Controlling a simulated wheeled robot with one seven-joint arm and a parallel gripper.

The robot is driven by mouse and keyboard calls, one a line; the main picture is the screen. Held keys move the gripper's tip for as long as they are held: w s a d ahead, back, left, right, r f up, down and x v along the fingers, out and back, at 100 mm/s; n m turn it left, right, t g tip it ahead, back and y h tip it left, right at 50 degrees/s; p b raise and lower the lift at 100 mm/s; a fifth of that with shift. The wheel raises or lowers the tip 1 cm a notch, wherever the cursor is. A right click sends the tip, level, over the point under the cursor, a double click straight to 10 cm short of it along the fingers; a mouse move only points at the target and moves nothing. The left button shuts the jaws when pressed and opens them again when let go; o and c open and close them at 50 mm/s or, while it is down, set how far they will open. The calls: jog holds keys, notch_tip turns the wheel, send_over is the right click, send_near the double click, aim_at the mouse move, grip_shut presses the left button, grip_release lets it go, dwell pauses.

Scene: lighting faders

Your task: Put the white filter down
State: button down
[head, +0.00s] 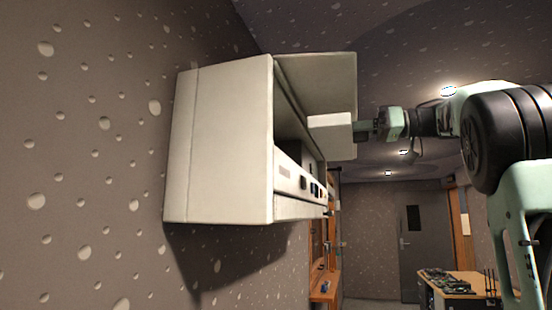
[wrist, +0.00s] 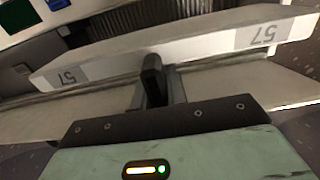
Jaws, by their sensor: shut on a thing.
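The white filter (head: 332,135) is a pale flat piece at the open side of the white wall unit (head: 228,140). My gripper (head: 361,126) comes from the right and is shut on the filter. In the wrist view, the filter (wrist: 200,50) is a long pale bar with the number 57 near both ends. The dark fingers (wrist: 153,80) of my gripper are at the filter's middle edge. The far end of the filter and any contact with the unit's inside are hidden.
The unit's front strip (head: 300,178) has several dark switches and sits below the filter. The dimpled wall (head: 80,150) is on the left. A wooden shelf (head: 322,290), a grey door (head: 420,240) and a bench with equipment (head: 455,285) are farther back. Open room lies below my arm.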

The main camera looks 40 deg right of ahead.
aim_at(332, 149)
jog(key=p+x, duration=0.5)
jog(key=x, duration=1.1)
jog(key=shift+w+a+r, duration=0.15)
jog(key=shift+w+a+f+p, duration=0.15)
jog(key=shift+f+p, duration=0.15)
jog(key=shift+f, duration=0.65)
jog(key=shift+w+a+f+p, duration=0.15)
jog(key=shift+f+p, duration=0.15)
jog(key=shift+f, duration=0.6)
jog(key=shift+f, duration=0.1)
jog(key=c, duration=1.4)
grip_release()
jog(key=shift+d, duration=0.1)
jog(key=b+v, duration=0.4)
jog(key=v, duration=0.8)
